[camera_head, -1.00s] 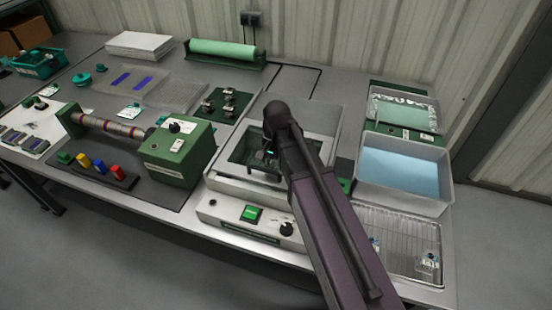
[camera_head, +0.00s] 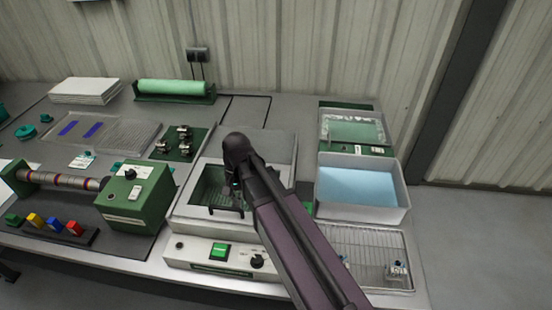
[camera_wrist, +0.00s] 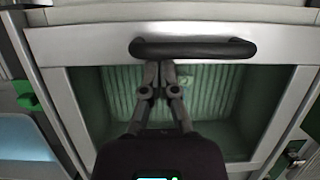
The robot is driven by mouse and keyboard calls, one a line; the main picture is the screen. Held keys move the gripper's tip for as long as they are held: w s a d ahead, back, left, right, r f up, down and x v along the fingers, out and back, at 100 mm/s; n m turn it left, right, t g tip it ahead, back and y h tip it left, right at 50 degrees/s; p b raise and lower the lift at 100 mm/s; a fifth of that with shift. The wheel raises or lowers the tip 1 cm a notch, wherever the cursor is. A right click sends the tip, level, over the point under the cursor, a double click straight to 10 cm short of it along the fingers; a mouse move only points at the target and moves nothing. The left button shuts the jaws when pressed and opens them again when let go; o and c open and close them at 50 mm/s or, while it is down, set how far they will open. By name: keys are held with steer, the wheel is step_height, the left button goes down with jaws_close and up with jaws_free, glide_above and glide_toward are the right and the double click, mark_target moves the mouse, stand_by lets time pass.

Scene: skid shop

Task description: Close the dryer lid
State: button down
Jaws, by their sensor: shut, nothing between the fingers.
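The dryer (camera_head: 185,212) is a pale grey box on the bench with a front control panel. Its lid (camera_wrist: 100,44) is a metal frame around a green-tinted window, with a black bar handle (camera_wrist: 193,49) along the front edge. The lid lies low over the box; I cannot tell whether it is fully seated. Ribbed green interior shows through the window. My gripper (camera_wrist: 160,67) is shut and empty, its fingertips just beside the handle and over the window. In the head view my arm covers the lid's right part, and the handle (camera_head: 226,209) shows below my gripper.
Right of the dryer are a tray of blue liquid (camera_head: 360,187) and a wire rack (camera_head: 370,250). Left is a green winding machine (camera_head: 135,200). A green roll (camera_head: 173,87) and paper stack (camera_head: 85,90) stand behind. Open floor lies right of the bench.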

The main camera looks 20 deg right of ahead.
steer(key=s+d+r+n+t+h+p, duration=0.1)
steer(key=s+d+r+n+t+p, duration=0.1)
steer(key=d+r+p, duration=1.1)
step_height(320, 180, up, 4)
steer(key=n+t+p, duration=0.1)
steer(key=n+p, duration=0.1)
steer(key=p, duration=0.2)
steer(key=shift+d+h, duration=0.25)
steer(key=shift+h, duration=0.05)
steer(key=shift+r, duration=0.1)
